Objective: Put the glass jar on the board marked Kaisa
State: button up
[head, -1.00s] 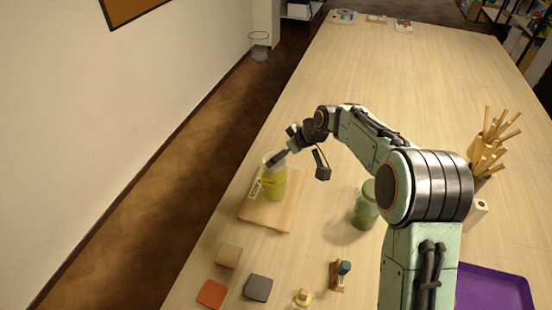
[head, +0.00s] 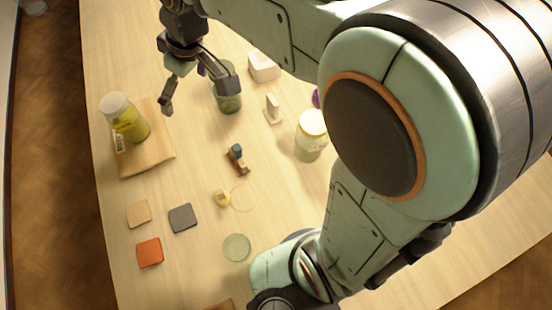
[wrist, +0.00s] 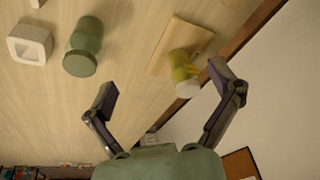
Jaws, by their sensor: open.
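A glass jar (head: 130,125) with yellow-green contents and a pale lid stands upright on a wooden board (head: 160,155) at the left. A small white label (head: 119,141) shows beside the jar at the board's left side; its writing is too small to read. My gripper (head: 198,93) is open and empty, to the right of the jar and apart from it, in front of a green jar (head: 228,102). In the wrist view, the yellow-green jar (wrist: 182,66) on the board (wrist: 172,42) lies beyond my open fingers (wrist: 163,85).
Another lidded jar (head: 311,143) stands right of centre. A white block (head: 264,66), a small wooden tool (head: 238,160) and several tiles, including an orange one (head: 150,252), lie about. A round clear disc (head: 236,247) lies near the front. Bare table separates them.

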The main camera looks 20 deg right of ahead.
jog(key=s+d+f+m+g+h, duration=0.1)
jog(key=s+d+m, duration=0.2)
jog(key=s, duration=0.7)
jog(key=s+d+f+m+g, duration=0.1)
jog(key=s+d, duration=0.4)
jog(key=s, duration=0.5)
jog(key=f+m, duration=0.1)
jog(key=m, duration=0.1)
jog(key=shift+d+m+h, duration=0.3)
jog(key=shift+d+h, duration=0.05)
jog(key=shift+h, duration=0.05)
